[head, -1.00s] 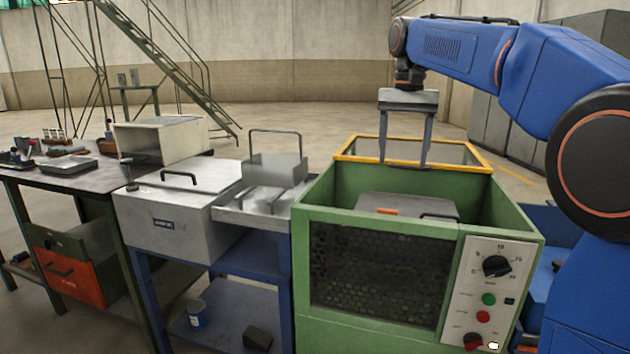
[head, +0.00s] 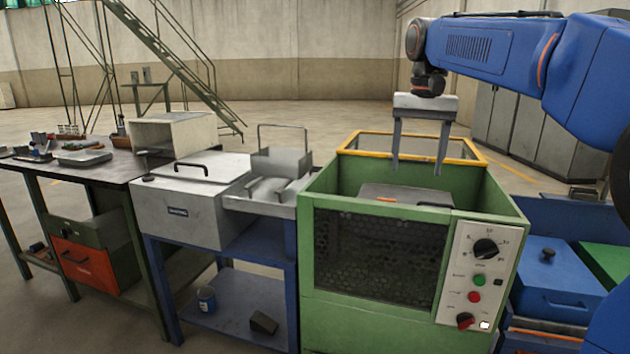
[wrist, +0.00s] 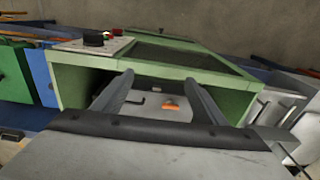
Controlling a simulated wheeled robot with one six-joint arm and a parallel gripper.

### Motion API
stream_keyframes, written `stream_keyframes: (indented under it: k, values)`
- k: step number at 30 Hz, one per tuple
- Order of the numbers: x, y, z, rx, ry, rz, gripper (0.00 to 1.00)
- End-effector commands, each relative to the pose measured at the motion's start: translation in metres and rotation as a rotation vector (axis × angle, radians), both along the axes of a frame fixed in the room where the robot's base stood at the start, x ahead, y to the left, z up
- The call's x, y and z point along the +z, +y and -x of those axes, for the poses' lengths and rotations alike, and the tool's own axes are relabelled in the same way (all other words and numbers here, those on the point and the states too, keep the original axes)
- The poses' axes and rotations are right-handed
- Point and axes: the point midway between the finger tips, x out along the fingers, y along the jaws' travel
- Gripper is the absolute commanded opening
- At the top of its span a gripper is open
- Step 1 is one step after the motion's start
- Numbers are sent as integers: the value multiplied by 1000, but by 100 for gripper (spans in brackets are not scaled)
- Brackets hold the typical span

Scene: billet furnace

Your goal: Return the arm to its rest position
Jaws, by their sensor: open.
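My gripper (head: 420,168) is open and empty. It points down above the green machine (head: 385,205), near its yellow-framed back edge, with its two fingers apart. Inside the machine's open top lies a grey lid-like box (head: 405,193) with an orange piece and a dark handle. In the wrist view my gripper (wrist: 158,88) shows its two fingers spread. The grey box with the orange tab (wrist: 172,104) is seen between them, apart from the fingers.
A grey box with a black handle (head: 195,203) and a metal tray with a wire basket (head: 277,165) stand to the left on a blue stand (head: 255,238). A workbench (head: 108,172) is further left. A blue cabinet (head: 552,285) stands right of the machine.

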Motion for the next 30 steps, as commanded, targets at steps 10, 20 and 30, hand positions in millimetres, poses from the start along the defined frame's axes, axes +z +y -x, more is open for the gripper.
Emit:
stream_keyframes:
  k: [10,20,30]
  values:
    - [-30,-17,64,55,-72,-1,66]
    - [-93,-36,150,135,-174,10,66]
    - [-181,-50,237,216,-278,36,66]
